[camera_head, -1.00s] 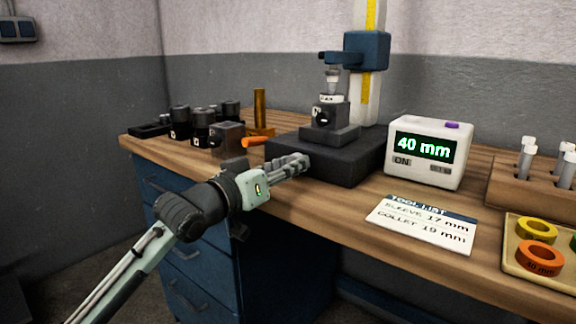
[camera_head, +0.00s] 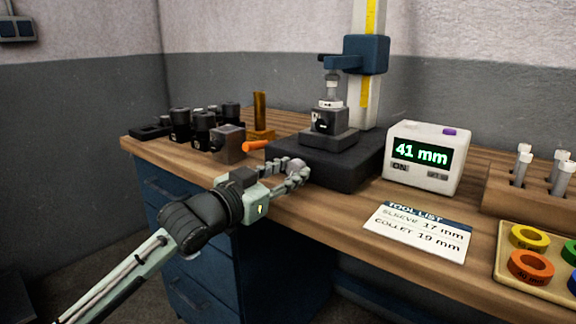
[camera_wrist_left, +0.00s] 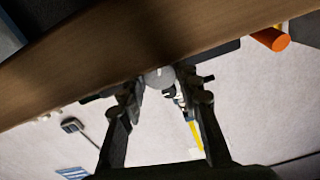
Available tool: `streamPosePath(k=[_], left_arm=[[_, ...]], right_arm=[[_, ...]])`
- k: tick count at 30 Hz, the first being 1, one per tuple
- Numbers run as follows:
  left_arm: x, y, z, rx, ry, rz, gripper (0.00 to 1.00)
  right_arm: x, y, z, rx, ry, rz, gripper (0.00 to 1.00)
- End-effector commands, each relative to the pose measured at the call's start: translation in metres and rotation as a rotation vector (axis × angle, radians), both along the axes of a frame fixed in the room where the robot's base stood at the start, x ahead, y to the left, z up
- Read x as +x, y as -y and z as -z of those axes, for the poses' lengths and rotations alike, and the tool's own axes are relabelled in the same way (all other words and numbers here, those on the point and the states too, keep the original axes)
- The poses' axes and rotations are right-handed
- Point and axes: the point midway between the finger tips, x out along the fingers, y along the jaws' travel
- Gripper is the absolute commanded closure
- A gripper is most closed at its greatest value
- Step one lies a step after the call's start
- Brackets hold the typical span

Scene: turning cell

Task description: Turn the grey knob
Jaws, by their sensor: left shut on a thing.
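The grey knob (camera_head: 297,163) is on the front of the dark base block (camera_head: 345,170) under the measuring column. My left gripper (camera_head: 299,174) has its fingers on either side of the knob and is shut on it. In the left wrist view the round grey knob (camera_wrist_left: 159,77) shows between the two fingertips (camera_wrist_left: 160,92). The display box (camera_head: 424,160) reads 41 mm. The blue carriage (camera_head: 366,54) sits on the column, with its probe above the dark tool holder on the base. My right gripper is not in view.
An orange handle (camera_head: 254,145) lies close left of the base. Black tool holders (camera_head: 190,125) and a brass post (camera_head: 260,112) stand at the back left. A tool list card (camera_head: 420,232) lies in front of the display. A tray of coloured rings (camera_head: 520,285) is at the right.

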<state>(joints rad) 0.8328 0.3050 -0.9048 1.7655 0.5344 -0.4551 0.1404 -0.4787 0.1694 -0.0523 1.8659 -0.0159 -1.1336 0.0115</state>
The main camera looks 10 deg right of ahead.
Motion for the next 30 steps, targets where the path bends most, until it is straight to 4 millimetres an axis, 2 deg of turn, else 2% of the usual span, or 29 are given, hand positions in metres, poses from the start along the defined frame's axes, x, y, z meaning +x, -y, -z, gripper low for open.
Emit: streamPosePath(k=[15, 27, 28, 30], left_arm=[[-0.001, 0.001, 0.000, 0.118, 0.150, 0.000, 0.96], [-0.001, 0.001, 0.001, 0.121, 0.154, 0.001, 0.96], [-0.001, 0.001, 0.001, 0.121, 0.154, 0.001, 0.63], [-0.001, 0.001, 0.001, 0.120, 0.154, 0.001, 0.54]], right_arm=[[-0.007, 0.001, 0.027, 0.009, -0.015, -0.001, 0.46], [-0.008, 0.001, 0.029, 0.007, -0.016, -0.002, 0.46], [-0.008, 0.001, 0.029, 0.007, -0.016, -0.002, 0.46], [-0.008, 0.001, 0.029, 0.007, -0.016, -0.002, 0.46]])
